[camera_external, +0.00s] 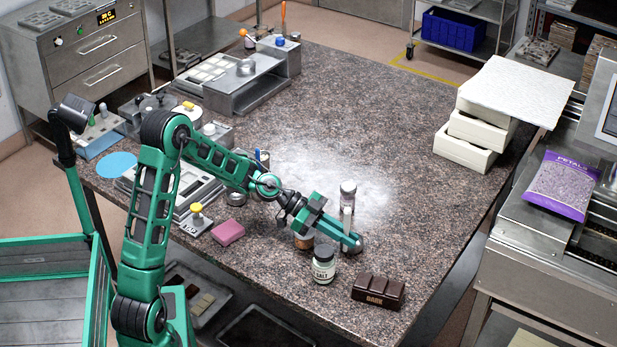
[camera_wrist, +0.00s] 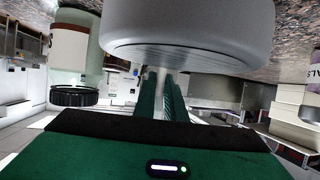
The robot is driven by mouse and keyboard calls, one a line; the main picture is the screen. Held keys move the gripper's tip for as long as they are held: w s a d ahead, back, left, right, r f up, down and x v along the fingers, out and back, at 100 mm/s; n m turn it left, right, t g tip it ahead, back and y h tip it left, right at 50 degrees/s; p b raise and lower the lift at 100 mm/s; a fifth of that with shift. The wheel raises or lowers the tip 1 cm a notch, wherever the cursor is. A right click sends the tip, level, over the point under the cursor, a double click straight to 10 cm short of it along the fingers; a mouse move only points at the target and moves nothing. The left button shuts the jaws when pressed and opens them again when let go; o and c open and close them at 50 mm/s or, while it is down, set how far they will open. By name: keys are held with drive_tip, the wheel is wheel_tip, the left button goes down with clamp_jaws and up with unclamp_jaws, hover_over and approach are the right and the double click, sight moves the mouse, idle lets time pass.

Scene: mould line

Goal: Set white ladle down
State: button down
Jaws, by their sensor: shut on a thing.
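My gripper (camera_external: 348,240) is low over the front part of the speckled stone table (camera_external: 430,130), tilted downward. In the wrist view my gripper (camera_wrist: 161,85) has its two green fingers close together on a narrow pale handle. That handle belongs to the white ladle, whose wide rounded grey-white body (camera_wrist: 188,30) fills the top of the wrist view.
A salt jar (camera_external: 324,265) stands close in front of the gripper, and another dark-lidded jar (camera_external: 348,193) close behind. A brown chocolate-bar block (camera_external: 378,291) lies to the right, a pink block (camera_external: 228,232) to the left.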

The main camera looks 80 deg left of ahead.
drive_tip(key=c, duration=1.8)
unclamp_jaws()
drive_tip(key=v, duration=1.2)
drive_tip(key=shift+a+f, duration=0.1)
